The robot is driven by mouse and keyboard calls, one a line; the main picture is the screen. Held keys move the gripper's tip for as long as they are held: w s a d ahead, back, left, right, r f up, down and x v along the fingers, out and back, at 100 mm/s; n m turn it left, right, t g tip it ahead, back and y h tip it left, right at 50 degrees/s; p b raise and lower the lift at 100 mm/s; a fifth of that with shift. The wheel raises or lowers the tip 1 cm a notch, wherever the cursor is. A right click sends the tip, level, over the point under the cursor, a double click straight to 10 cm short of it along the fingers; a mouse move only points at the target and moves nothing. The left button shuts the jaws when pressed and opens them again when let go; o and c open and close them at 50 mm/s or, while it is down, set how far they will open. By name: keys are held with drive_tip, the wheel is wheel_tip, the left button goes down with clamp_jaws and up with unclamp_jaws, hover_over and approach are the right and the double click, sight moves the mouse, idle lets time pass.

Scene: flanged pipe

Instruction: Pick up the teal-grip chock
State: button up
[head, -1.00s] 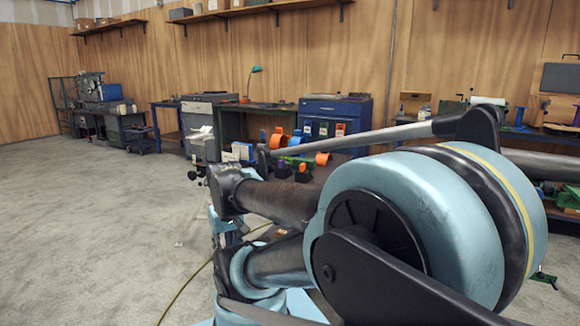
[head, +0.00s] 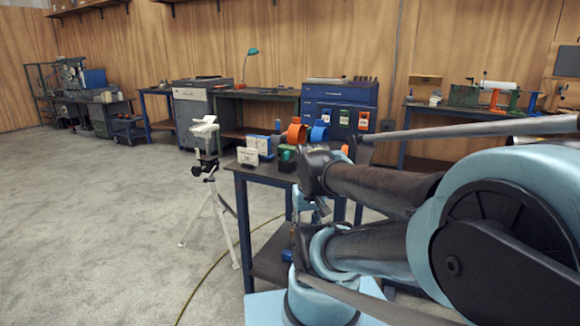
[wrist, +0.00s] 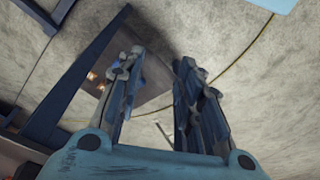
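A small dark block with a teal-green top (head: 287,155) sits on the near dark-topped table (head: 262,171) in the head view, close to the left of my arm. It may be the teal-grip chock, but it is too small to be sure. My gripper (wrist: 160,62) shows in the wrist view with its two fingers well apart and nothing between them. It points down past the table's blue frame towards the lower shelf and the floor. No chock shows clearly in the wrist view. My arm hides the right part of the tabletop in the head view.
Orange (head: 297,132) and blue (head: 318,133) rings and a white card (head: 247,156) stand on the table. A tripod (head: 210,190) stands just left of it. A cable (head: 262,225) runs over the floor. The left floor is open. Workbenches line the back wall.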

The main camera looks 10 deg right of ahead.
drive_tip(key=o, duration=0.4)
drive_tip(key=shift+s+r, duration=0.15)
drive_tip(key=o, duration=0.4)
drive_tip(key=shift+s+r, duration=0.15)
drive_tip(key=shift+r, duration=0.3)
drive_tip(key=shift+o, duration=0.2)
wheel_tip(320, 180, up, 23)
drive_tip(key=m+g, duration=0.2)
drive_tip(key=m, duration=0.5)
hover_over(287, 161)
drive_tip(key=w+d, duration=0.1)
drive_tip(key=w, duration=0.1)
wheel_tip(287, 161, down, 11)
drive_tip(key=shift+w+a+f, duration=0.1)
drive_tip(key=shift+f, duration=1.25)
drive_tip(key=shift+w+a+f, duration=0.1)
drive_tip(key=shift+f, duration=1.25)
